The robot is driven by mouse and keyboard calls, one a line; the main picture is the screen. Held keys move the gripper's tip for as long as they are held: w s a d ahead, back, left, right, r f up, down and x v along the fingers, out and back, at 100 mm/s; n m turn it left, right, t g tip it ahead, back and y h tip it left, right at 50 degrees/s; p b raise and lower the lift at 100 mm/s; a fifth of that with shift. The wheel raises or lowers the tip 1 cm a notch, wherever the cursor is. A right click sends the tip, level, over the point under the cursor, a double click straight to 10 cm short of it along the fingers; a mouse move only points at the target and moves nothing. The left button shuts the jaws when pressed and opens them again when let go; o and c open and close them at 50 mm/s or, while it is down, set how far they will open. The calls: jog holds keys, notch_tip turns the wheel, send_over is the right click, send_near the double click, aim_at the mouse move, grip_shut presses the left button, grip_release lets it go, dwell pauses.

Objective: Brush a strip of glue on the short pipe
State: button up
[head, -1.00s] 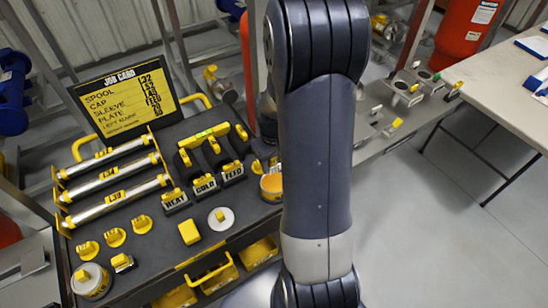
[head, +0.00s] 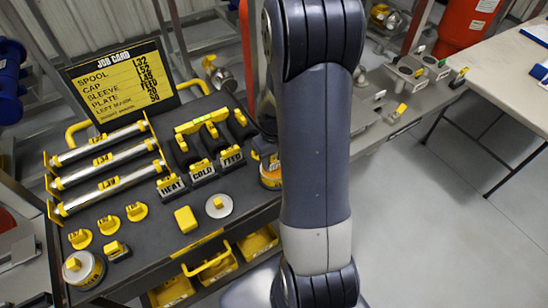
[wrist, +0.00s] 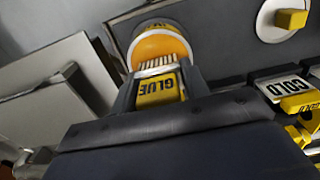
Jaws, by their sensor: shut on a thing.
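In the wrist view my gripper (wrist: 158,88) is shut on a yellow block marked GLUE, the glue brush (wrist: 152,92), with pale bristles. The bristles overlap the near edge of an orange-topped pot (wrist: 158,48); I cannot tell whether they touch it. Three silver pipes with yellow tags lie on a rack at the cart's left. The top pipe (head: 78,153) looks shortest, above the middle pipe (head: 80,175) and bottom pipe (head: 85,203).
A job card (head: 118,85) stands behind the pipes. HEAT, COLD and FEED blocks (head: 203,172), a white disc (head: 219,206), a yellow block (head: 186,219) and several yellow caps share the cart top. A grey bench (head: 395,105) stands right; clear floor lies beyond my arm.

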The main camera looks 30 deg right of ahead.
jog(key=shift+f+b, duration=0.55)
jog(key=shift+f, duration=0.05)
dwell(1.8)
jog(key=shift+r+p, duration=2.65)
jog(key=shift+r, duration=1)
jog(key=shift+f, duration=0.1)
